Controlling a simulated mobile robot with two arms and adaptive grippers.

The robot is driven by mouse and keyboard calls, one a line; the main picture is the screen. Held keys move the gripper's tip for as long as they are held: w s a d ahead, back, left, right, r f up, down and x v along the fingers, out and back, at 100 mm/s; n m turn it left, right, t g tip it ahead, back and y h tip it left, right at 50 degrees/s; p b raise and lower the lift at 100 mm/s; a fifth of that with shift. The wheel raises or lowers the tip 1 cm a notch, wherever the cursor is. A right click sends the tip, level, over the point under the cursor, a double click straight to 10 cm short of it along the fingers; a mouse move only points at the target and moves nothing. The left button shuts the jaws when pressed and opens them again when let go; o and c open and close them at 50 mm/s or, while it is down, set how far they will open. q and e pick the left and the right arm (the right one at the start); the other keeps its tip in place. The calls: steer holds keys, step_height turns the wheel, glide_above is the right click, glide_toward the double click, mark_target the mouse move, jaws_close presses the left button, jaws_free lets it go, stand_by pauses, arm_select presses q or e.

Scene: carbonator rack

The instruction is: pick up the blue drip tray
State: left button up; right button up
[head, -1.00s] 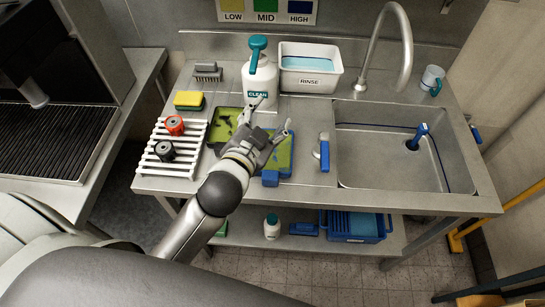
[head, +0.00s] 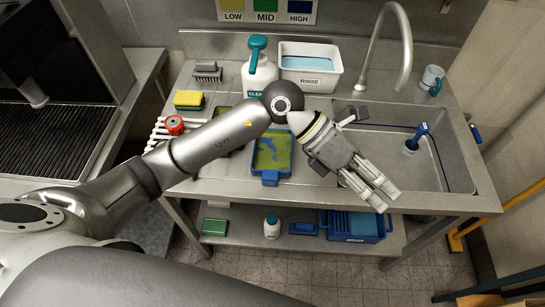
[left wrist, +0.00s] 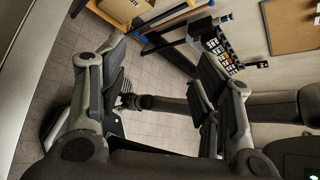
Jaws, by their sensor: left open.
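The blue drip tray (head: 270,178), with a blue rim and end handle and a mottled yellow-green inside, lies on the steel counter in the head view. My left forearm and wrist cover part of its far side. My left gripper (head: 384,197) is to the right of the tray, above the sink's front edge, pointing away from it toward the lower right. It is open and empty. The left wrist view shows its two fingers apart (left wrist: 160,95), with floor between them and no tray. My right gripper is in neither view.
A red-topped canister (head: 174,125) stands on a white rack at left. A CLEAN bottle (head: 260,73), RINSE tub (head: 311,82) and sponge (head: 188,100) stand behind. The sink (head: 440,185) and tall faucet (head: 408,50) are at right. A blue basket (head: 360,228) is on the lower shelf.

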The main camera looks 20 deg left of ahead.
arm_select(q)
steer(key=w+a+f+t+y, duration=0.1)
steer(key=w+a+f+y, duration=0.3)
steer(key=a+f+y, duration=0.3)
steer(key=t+y+p, duration=0.1)
steer(key=y, duration=0.4)
glide_above(280, 179)
steer(key=w, duration=0.1)
step_height(280, 179, down, 5)
steer(key=shift+d+r, duration=0.1)
steer(key=f+p, duration=0.1)
steer(key=f, duration=0.1)
steer(key=s+f+p, duration=0.1)
steer(key=f, duration=0.1)
steer(key=shift+s+f+p, duration=0.1)
steer(key=shift+f+p, duration=0.15)
steer(key=shift+p, duration=0.15)
steer(key=shift+f, duration=0.4)
steer(key=shift+c, duration=0.4)
steer(key=c, duration=1.1)
